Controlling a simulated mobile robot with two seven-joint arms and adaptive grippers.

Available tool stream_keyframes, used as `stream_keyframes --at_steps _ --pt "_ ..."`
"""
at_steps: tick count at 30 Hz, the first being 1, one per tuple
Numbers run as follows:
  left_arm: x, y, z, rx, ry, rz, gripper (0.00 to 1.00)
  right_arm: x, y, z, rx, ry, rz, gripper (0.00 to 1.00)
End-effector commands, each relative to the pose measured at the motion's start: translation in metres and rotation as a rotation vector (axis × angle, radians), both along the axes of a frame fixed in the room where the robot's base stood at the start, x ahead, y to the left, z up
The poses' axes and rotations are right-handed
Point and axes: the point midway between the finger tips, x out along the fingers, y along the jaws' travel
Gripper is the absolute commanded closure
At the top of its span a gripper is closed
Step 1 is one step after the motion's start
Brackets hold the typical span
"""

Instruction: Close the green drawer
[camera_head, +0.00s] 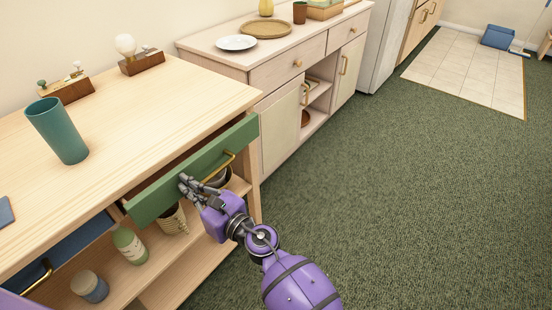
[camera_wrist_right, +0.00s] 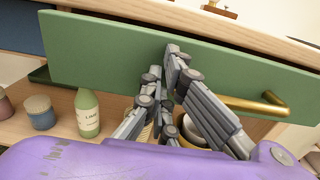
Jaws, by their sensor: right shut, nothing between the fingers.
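The green drawer (camera_head: 164,193) under the wooden tabletop is pulled out a little, with a dark gap behind its front. Its front (camera_wrist_right: 105,42) fills the upper part of the right wrist view. A brass handle (camera_head: 230,160) is on its front; it also shows at the right in the wrist view (camera_wrist_right: 262,106). My right gripper (camera_head: 184,181) is shut and empty, its fingertips at the drawer front, left of the handle. I cannot tell whether they touch it. In the wrist view the fingertips (camera_wrist_right: 170,60) overlap the green panel. My left gripper is not in view.
A teal cup (camera_head: 58,132) stands on the tabletop. A blue drawer (camera_head: 60,250) sits to the left. A green bottle (camera_head: 129,245), a jar (camera_head: 89,286) and a woven basket (camera_head: 174,219) are on the shelf below. Carpet (camera_head: 400,200) at the right is clear.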

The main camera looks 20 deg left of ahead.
Motion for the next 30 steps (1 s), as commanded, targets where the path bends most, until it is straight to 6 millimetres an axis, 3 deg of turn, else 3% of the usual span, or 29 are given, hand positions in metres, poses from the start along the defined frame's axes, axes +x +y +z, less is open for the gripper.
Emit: stream_keyframes --at_steps 6,12,23,30 --pt "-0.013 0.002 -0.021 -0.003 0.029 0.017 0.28 0.014 0.041 -0.003 0.000 0.000 0.001 1.00" --pt "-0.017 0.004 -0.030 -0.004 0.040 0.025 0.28 0.022 0.061 -0.002 0.000 0.001 0.000 1.00" --pt "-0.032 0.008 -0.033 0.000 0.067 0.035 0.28 0.025 0.069 0.001 0.002 -0.001 -0.001 1.00" --pt "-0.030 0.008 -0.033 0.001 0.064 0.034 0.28 0.025 0.069 0.003 0.003 -0.002 -0.001 1.00"
